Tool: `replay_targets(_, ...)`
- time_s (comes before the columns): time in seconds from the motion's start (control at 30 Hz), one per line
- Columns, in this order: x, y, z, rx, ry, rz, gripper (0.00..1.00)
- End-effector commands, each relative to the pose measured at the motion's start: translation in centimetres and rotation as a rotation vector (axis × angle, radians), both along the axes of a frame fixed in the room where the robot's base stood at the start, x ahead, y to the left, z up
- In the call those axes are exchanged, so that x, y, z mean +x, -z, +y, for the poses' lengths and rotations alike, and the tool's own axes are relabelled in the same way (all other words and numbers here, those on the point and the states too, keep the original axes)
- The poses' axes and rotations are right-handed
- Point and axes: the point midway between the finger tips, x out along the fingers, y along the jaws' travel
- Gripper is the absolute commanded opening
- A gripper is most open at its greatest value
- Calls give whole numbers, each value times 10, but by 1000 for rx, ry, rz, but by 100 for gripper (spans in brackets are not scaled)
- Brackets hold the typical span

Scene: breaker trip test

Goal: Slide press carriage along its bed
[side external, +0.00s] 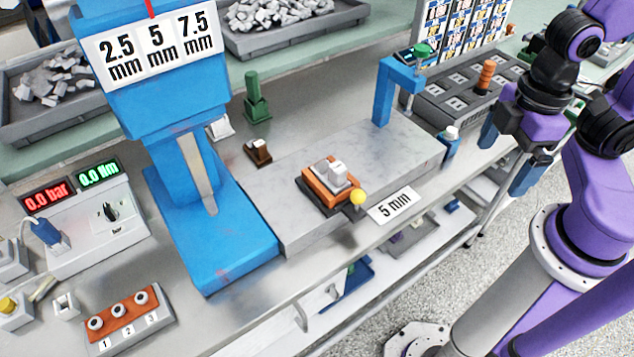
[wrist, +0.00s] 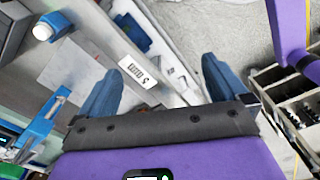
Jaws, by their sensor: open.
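The press carriage (side external: 318,192) is an orange block on a dark base carrying pale grey pieces, with a yellow ball knob (side external: 358,197) at its front. It sits on the grey stone bed (side external: 400,147), near the blue press column (side external: 187,165). My gripper (side external: 505,156) has blue fingers spread apart with nothing between them. It is right of the bed's far end, well clear of the carriage. In the wrist view my gripper (wrist: 163,64) is also open and empty; I cannot make out the carriage there.
A blue arch (side external: 385,92) stands over the bed's far end. A socketed grey tray (side external: 460,95) with an orange handle lies behind.

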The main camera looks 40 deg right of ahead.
Motion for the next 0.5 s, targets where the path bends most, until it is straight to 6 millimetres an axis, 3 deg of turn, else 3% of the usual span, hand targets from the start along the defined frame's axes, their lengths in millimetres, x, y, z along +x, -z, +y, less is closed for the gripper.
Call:
replay_targets(0.37, 0, 0, 0, 0, 0, 0, 100)
replay_targets(0.5, 3, -2, 4, -2, -9, 2, 58)
